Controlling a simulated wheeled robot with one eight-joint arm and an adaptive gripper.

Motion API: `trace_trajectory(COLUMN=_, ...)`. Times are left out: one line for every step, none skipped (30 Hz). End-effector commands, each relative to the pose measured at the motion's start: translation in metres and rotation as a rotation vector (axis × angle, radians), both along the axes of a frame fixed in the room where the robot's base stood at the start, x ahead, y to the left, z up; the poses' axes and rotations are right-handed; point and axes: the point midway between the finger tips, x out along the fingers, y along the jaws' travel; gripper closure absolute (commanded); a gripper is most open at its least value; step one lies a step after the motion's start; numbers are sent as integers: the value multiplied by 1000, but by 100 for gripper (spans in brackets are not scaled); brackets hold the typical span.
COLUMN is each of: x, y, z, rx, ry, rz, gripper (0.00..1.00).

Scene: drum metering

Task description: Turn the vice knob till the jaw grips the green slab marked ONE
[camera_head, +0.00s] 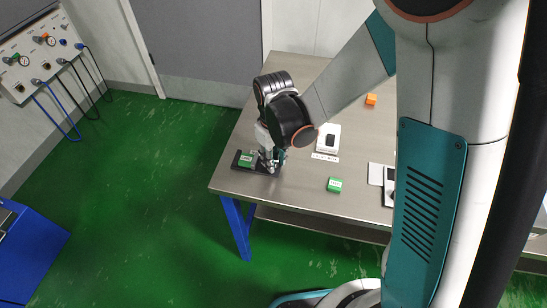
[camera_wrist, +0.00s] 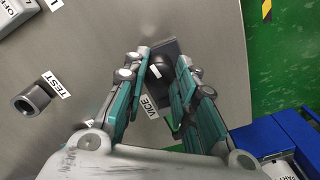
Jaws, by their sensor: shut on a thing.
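The dark vice (camera_head: 239,165) lies near the left edge of the metal table, and its dark base also shows in the wrist view (camera_wrist: 166,48) beside a VICE label. My gripper (camera_head: 267,163) points down at the right end of the vice.
A second green block (camera_head: 334,185) lies on the table (camera_head: 285,205) right of my gripper. An orange block (camera_head: 371,99) lies farther back. A white device (camera_head: 328,138) stands behind. A grey cylinder (camera_wrist: 33,99) by a TEST label shows in the wrist view.

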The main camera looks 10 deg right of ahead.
Motion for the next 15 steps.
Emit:
trace_trajectory(x=0, y=0, z=0, rx=1, ry=-1, rz=-6, gripper=98)
trace_trajectory(x=0, y=0, z=0, rx=1, ry=-1, rz=-10, gripper=98)
trace_trajectory(x=0, y=0, z=0, rx=1, ry=-1, rz=-13, gripper=98)
trace_trajectory(x=0, y=0, z=0, rx=1, ry=-1, rz=-15, gripper=98)
trace_trajectory(x=0, y=0, z=0, rx=1, ry=-1, rz=-16, gripper=98)
trace_trajectory(x=0, y=0, z=0, rx=1, ry=-1, rz=-17, gripper=98)
trace_trajectory(x=0, y=0, z=0, rx=1, ry=-1, rz=-17, gripper=98)
trace_trajectory(x=0, y=0, z=0, rx=1, ry=-1, rz=-17, gripper=98)
trace_trajectory(x=0, y=0, z=0, rx=1, ry=-1, rz=-17, gripper=98)
trace_trajectory(x=0, y=0, z=0, rx=1, ry=-1, rz=-17, gripper=98)
trace_trajectory(x=0, y=0, z=0, rx=1, ry=-1, rz=-17, gripper=98)
trace_trajectory(x=0, y=0, z=0, rx=1, ry=-1, rz=-16, gripper=98)
trace_trajectory(x=0, y=0, z=0, rx=1, ry=-1, rz=-16, gripper=98)
trace_trajectory(x=0, y=0, z=0, rx=1, ry=-1, rz=-16, gripper=98)
trace_trajectory(x=0, y=0, z=0, rx=1, ry=-1, rz=-16, gripper=70)
